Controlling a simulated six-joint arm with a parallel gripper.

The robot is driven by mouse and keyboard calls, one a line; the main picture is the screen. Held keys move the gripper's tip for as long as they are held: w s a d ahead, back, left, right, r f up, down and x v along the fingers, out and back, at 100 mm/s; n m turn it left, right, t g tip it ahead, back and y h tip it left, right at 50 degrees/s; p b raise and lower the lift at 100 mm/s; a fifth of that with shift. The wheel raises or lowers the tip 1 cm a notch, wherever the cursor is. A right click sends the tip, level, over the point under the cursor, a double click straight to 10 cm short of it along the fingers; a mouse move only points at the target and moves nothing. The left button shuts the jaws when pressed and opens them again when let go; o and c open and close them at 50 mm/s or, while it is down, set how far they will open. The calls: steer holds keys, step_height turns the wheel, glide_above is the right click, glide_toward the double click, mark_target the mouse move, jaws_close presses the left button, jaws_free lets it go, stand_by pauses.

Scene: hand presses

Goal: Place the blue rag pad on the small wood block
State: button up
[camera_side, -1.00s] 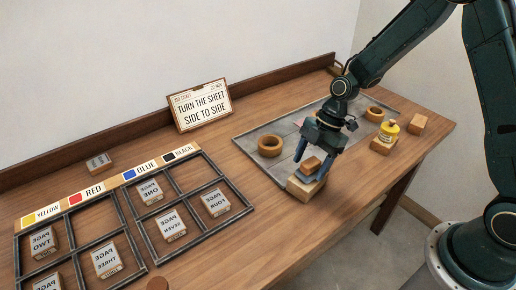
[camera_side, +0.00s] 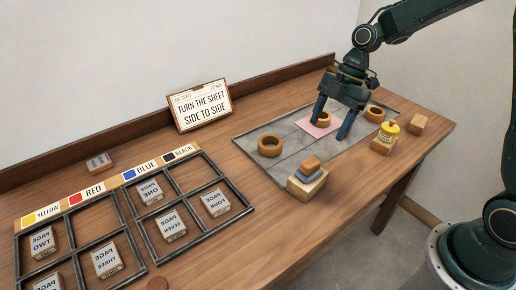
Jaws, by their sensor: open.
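The blue rag pad (camera_side: 309,175), a grey-blue layer with a wooden top piece (camera_side: 311,162), sits on a pale wood block (camera_side: 305,190) at the front edge of the grey slab. My gripper (camera_side: 330,127) is open, away from the pad, behind it and to the right. Its fingers point down on either side of a wooden ring (camera_side: 322,119) that lies on a pink sheet (camera_side: 314,130). I cannot tell whether the fingers touch the ring. Another small wood block (camera_side: 417,124) stands at the right with nothing on it.
A yellow jar (camera_side: 389,129) stands on a wood block (camera_side: 382,146) at the right. Wooden rings lie on the slab at left (camera_side: 270,145) and right (camera_side: 374,113). A dark rack (camera_side: 130,212) with page blocks fills the left. A sign (camera_side: 201,105) stands behind.

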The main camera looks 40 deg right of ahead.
steer(key=shift+s+r, duration=0.1)
steer(key=shift+r, duration=0.05)
stand_by(0.5)
steer(key=s+a+r+m+t+h, duration=0.1)
steer(key=s+r+m+t+h, duration=0.15)
steer(key=s+r+m, duration=0.65)
steer(key=s+d+r+m+t+h, duration=0.1)
steer(key=s+r+m+t+h, duration=0.1)
steer(key=s+m, duration=0.7)
steer(key=s+r+t, duration=0.1)
steer(key=s+r, duration=0.1)
steer(key=s, duration=0.1)
steer(key=shift+s, duration=0.3)
steer(key=shift+d, duration=0.1)
